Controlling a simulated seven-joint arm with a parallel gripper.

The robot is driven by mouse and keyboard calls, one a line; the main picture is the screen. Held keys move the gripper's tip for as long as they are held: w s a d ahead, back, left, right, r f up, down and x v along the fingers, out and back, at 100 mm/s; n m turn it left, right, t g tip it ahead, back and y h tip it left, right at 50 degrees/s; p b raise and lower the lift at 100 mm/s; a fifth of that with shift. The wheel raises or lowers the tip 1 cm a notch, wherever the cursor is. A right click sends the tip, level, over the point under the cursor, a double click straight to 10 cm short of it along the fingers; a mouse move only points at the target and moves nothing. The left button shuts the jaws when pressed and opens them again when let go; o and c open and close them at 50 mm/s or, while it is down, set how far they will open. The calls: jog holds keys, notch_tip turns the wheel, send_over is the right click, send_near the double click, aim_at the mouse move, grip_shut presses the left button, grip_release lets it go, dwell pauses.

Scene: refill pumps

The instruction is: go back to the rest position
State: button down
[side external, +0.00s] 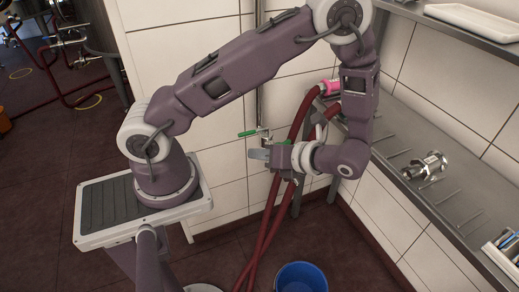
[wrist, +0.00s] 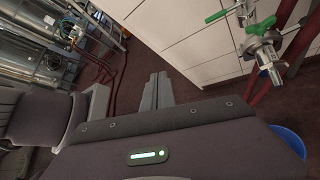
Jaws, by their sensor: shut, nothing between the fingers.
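My gripper (side external: 259,154) is in front of the tiled wall in the side external view, pointing left, beside the dark red hoses. In the wrist view my gripper's fingers (wrist: 158,88) are together with nothing between them. A metal valve with green handles (wrist: 262,38) is at the upper right of the wrist view, apart from the fingers. In the side external view a green handle (side external: 249,133) shows just above my gripper.
Dark red hoses (side external: 269,222) hang behind my gripper. A blue bucket (side external: 301,277) stands on the floor below. A metal shelf (side external: 455,200) on the right holds a metal fitting (side external: 425,165). A white tray (side external: 476,18) lies on the upper shelf. The floor at left is partly open.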

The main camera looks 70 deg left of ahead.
jog(key=s+d+r+n+t+h, duration=0.2)
jog(key=r+n+t+h, duration=0.1)
jog(key=r+n, duration=0.3)
jog(key=s+d+r+n+t+h, duration=0.2)
jog(key=d+r+n+t+h, duration=0.1)
jog(key=r+n, duration=0.3)
jog(key=s+d+r+n+t+h, duration=0.2)
jog(key=d+r+n+t+h, duration=0.1)
jog(key=r+n+t+h, duration=0.2)
notch_tip(320, 180, up, 4)
jog(key=shift+s+f+n, duration=0.25)
jog(key=shift+s+n, duration=0.15)
jog(key=shift+n, duration=0.7)
